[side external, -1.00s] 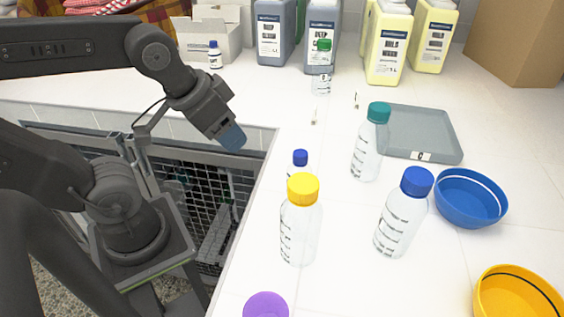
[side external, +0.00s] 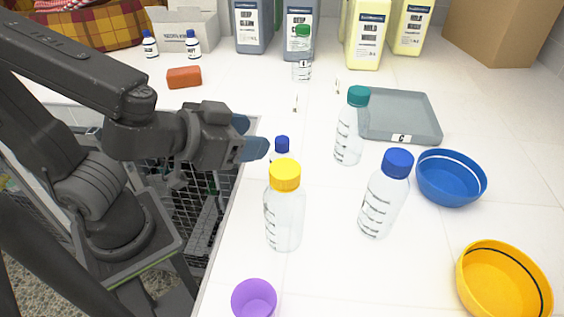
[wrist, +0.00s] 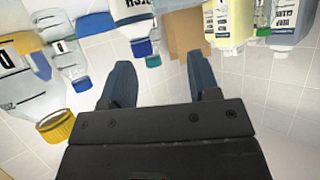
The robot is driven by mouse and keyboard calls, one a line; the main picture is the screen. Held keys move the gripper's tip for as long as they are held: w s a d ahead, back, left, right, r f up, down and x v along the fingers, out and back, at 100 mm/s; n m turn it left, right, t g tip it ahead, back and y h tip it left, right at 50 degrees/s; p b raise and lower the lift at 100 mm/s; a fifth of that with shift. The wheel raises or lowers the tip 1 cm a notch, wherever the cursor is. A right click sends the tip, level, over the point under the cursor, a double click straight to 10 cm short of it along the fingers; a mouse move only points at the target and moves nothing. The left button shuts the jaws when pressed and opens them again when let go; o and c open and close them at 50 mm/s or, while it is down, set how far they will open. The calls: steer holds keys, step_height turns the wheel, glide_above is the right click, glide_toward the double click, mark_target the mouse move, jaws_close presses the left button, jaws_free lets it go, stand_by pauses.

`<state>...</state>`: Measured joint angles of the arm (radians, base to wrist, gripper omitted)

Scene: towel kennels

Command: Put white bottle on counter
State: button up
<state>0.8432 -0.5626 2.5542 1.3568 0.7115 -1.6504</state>
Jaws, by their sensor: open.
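A small white bottle with a blue cap (side external: 282,146) stands on the white counter (side external: 320,215), partly hidden behind the yellow-capped clear bottle (side external: 285,210). Two more small white bottles with blue caps stand at the back left, one at left (side external: 150,44) and one at right (side external: 193,45). My gripper (side external: 252,137) is open with nothing visible between its blue fingers. It is just left of the nearest small white bottle, pointing toward it, near the counter edge. The wrist view shows my gripper (wrist: 160,75) too, with a blue-capped white bottle (wrist: 135,20) beyond the fingers.
Clear bottles with blue (side external: 383,200) and teal (side external: 349,130) caps stand right of my gripper. A grey tray (side external: 425,128), blue bowl (side external: 450,180), yellow bowl (side external: 503,285) and purple cup (side external: 254,300) surround them. An orange block (side external: 184,77) lies behind.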

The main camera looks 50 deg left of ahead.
mark_target(280, 140)
steer(key=shift+d+r+m+h, duration=0.25)
steer(key=shift+d+h, duration=0.35)
steer(key=shift+d, duration=0.3)
steer(key=shift+w+d+f+t, duration=0.1)
steer(key=shift+w+t, duration=0.15)
steer(key=shift+t, duration=0.05)
steer(key=shift+x, duration=3.5)
jaws_close()
